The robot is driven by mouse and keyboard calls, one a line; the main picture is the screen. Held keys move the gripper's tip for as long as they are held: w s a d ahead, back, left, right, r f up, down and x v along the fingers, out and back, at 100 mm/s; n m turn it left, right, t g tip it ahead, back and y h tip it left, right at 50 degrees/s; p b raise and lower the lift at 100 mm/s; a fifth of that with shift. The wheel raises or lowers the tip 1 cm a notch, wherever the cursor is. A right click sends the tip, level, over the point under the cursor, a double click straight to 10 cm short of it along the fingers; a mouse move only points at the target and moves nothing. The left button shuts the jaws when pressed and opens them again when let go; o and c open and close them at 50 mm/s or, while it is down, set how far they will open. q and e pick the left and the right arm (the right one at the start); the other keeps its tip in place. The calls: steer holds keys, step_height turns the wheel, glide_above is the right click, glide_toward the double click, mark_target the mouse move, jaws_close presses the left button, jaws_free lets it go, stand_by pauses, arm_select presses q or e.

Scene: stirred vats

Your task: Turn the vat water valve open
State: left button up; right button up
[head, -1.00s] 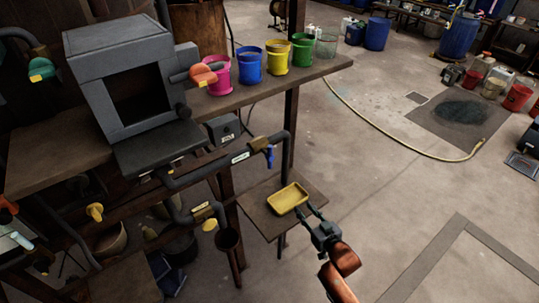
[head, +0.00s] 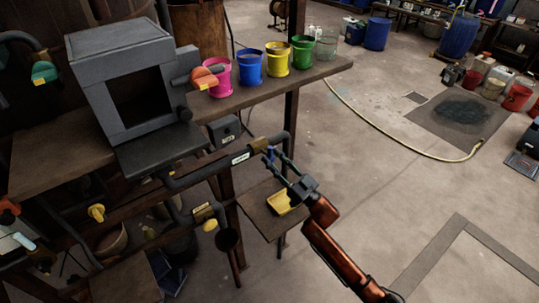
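A pipe with a small white label (head: 241,157) runs along the bench front. It carries a brass valve body (head: 259,144) with a blue handle (head: 269,155); the label is too small to read. My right gripper (head: 272,154) is at this blue handle. Its two fingers show apart, one on each side of or close to the handle, and partly hide it. I cannot tell whether they touch it. My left gripper is not in view.
A yellow tray (head: 280,203) on a small shelf (head: 262,216) lies below my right gripper, partly hidden. An orange handle (head: 204,77), a yellow handle (head: 97,212) and a teal handle (head: 43,70) are on other pipes. Several coloured buckets stand on the bench.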

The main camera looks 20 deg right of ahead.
steer(key=shift+x, duration=0.9)
steer(key=shift+c, duration=0.2)
jaws_close()
